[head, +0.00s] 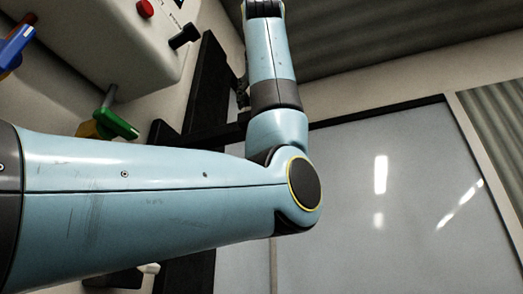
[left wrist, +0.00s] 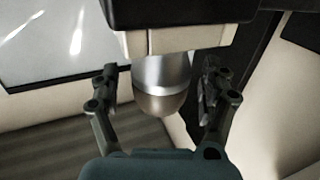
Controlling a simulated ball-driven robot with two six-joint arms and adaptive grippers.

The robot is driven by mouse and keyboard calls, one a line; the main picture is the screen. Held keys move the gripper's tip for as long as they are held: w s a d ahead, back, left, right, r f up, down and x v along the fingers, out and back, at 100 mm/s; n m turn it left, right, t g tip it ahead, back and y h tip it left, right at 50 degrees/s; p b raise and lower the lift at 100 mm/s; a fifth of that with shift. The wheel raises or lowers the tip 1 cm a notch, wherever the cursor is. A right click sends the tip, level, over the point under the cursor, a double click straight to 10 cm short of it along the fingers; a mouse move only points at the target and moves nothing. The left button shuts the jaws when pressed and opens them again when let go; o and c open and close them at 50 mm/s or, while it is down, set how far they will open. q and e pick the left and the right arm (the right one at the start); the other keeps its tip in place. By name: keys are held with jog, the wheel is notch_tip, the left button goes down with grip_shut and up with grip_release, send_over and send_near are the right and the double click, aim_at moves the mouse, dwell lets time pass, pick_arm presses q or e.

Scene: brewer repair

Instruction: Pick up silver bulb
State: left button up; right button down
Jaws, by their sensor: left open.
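The silver bulb (left wrist: 162,85) shows in the left wrist view, with a shiny silver body and a duller, brownish rounded end. Its upper end meets a beige block (left wrist: 190,41) under a dark housing. My left gripper (left wrist: 160,88) is open, with one finger on each side of the bulb. A gap shows between the bulb and each finger. In the head view my left arm crosses the picture, and neither its gripper nor the bulb can be made out. My right gripper is in neither view.
In the head view a beige machine body (head: 95,45) with a red button (head: 145,8) and a black knob (head: 184,36) stands at upper left. Green (head: 115,123) and blue (head: 16,47) handles stick out near it. A glossy panel (head: 370,200) fills the right.

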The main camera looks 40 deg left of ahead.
pick_arm(q)
jog(key=shift+w+a, duration=0.2)
jog(key=shift+w, duration=0.05)
jog(key=shift+s+d, duration=0.1)
jog(key=shift+s, duration=0.05)
jog(key=c, duration=1.3)
